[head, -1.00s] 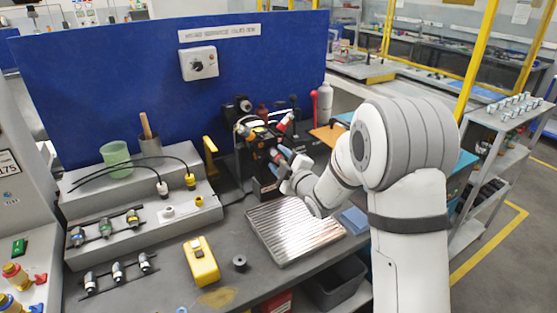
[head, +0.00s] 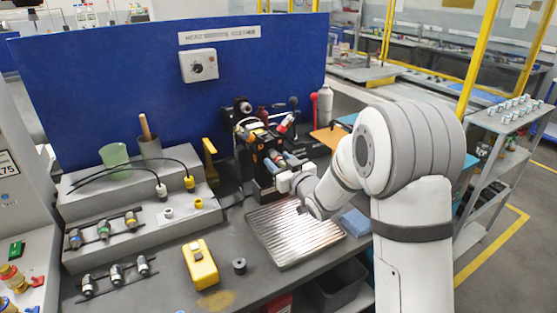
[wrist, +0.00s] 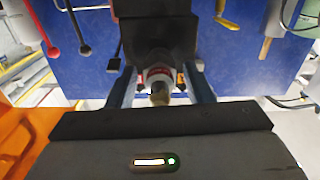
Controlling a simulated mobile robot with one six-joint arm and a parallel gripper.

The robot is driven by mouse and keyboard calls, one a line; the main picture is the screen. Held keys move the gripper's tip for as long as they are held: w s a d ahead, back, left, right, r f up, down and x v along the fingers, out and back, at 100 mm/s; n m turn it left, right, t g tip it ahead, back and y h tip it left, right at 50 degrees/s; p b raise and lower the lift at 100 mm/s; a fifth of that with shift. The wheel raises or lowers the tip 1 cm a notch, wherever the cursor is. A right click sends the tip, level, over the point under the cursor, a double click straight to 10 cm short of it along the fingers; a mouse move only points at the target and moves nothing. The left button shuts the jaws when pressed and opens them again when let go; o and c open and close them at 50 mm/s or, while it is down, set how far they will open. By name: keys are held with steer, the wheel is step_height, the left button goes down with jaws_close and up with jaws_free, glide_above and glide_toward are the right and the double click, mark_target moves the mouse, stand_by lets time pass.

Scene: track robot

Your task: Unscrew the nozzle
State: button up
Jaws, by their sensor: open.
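The nozzle (wrist: 158,82) shows in the wrist view as a pale, rounded piece with a red band and a brass-coloured tip, pointing towards the camera. It sits on the front of a dark machine head (head: 258,150) at the back of the bench. My gripper (wrist: 160,92) is open, with one finger on each side of the nozzle. Gaps seem to show between fingers and nozzle; contact cannot be told. In the head view my gripper (head: 277,166) is at the front of the machine head, and it hides the nozzle there.
A ribbed metal plate (head: 295,230) lies below my gripper. A grey stepped rack (head: 130,225) with cables and several fittings stands left. A yellow meter (head: 201,264) and a small black ring (head: 239,265) lie in front. A blue panel (head: 110,80) closes the back.

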steer(key=shift+m, duration=0.4)
steer(key=m+p, duration=0.1)
steer(key=m, duration=0.5)
steer(key=shift+r, duration=0.1)
steer(key=m+p, duration=0.1)
steer(key=m, duration=0.5)
steer(key=m+p, duration=0.1)
steer(key=m, duration=0.5)
steer(key=shift+m+p, duration=0.3)
steer(key=shift+p, duration=0.1)
steer(key=m+p, duration=0.1)
steer(key=m, duration=0.4)
